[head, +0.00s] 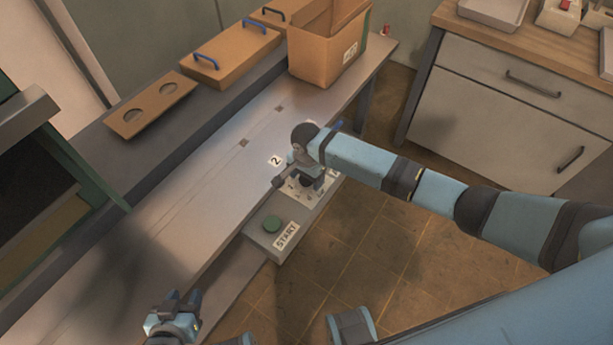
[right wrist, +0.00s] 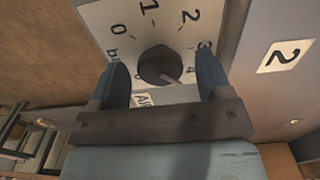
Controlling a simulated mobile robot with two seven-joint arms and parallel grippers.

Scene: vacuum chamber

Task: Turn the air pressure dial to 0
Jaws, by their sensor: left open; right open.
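The air pressure dial is a round dark knob (right wrist: 160,66) on a pale panel (right wrist: 108,22) with the numbers 0 to 4 around it. A light mark on the knob points to the lower right in the right wrist view, on the side of the 4. My right gripper (right wrist: 163,80) is open, with one finger on each side of the knob; I cannot tell whether they touch it. In the head view my right gripper (head: 291,180) is over the panel and partly hides the dial. My left gripper (head: 178,312) is open and empty at the bottom left.
A green START button (head: 271,224) is on the same console, near the dial. A metal bench (head: 190,200) runs behind it, with a cardboard box (head: 325,55) at its far end. A wooden-topped cabinet (head: 515,85) stands at the right.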

